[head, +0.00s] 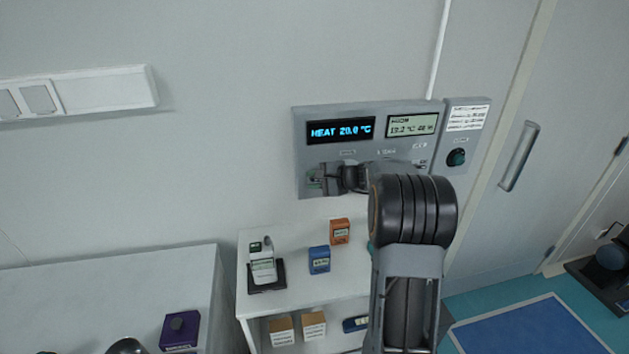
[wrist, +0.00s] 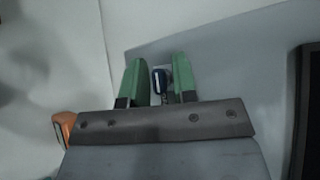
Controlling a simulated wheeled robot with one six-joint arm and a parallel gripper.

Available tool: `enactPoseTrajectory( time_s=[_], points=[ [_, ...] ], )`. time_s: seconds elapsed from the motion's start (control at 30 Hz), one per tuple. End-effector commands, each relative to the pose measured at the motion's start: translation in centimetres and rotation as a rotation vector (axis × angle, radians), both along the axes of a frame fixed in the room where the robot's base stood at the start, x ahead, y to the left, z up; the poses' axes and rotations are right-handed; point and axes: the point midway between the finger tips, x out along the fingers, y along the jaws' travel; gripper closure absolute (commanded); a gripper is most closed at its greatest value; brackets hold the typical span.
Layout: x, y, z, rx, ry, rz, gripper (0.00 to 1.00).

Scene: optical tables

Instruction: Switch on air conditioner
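The air conditioner's control panel (head: 372,148) is a grey box on the wall in the head view. Its left display (head: 340,131) is lit and reads HEAT 20.0 °C. A second, paler display (head: 411,126) reads about 19.2 °C. My gripper (head: 318,179) is at the panel's lower left and hides part of it. In the wrist view my gripper's green fingers (wrist: 158,64) stand apart on either side of a small dark-blue switch or knob (wrist: 160,80) on a pale plate. I see a gap at the left finger; contact at the right finger cannot be told.
A side box with a dark round knob (head: 456,157) adjoins the panel's right. Below, a white shelf (head: 300,297) holds a handheld meter (head: 262,263), a blue box (head: 319,260) and an orange box (head: 340,231). A grey door with a handle (head: 518,157) is at the right.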

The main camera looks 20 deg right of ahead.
Motion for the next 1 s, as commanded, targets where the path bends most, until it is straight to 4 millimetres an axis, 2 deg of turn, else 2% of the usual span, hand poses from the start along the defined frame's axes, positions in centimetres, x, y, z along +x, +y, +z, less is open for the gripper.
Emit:
enactPoseTrajectory(
  time_s=[0.03, 0.1, 0.47, 1.0],
  points=[
    [0.0, 0.0, 0.0, 0.000, 0.000, 0.000, 0.69],
    [0.0, 0.0, 0.0, 0.000, 0.000, 0.000, 0.63],
    [-0.7, -0.7, 0.2, -0.002, -0.001, -0.003, 0.63],
    [-8.1, -6.4, 3.8, -0.002, -0.002, -0.004, 0.63]
  ],
)
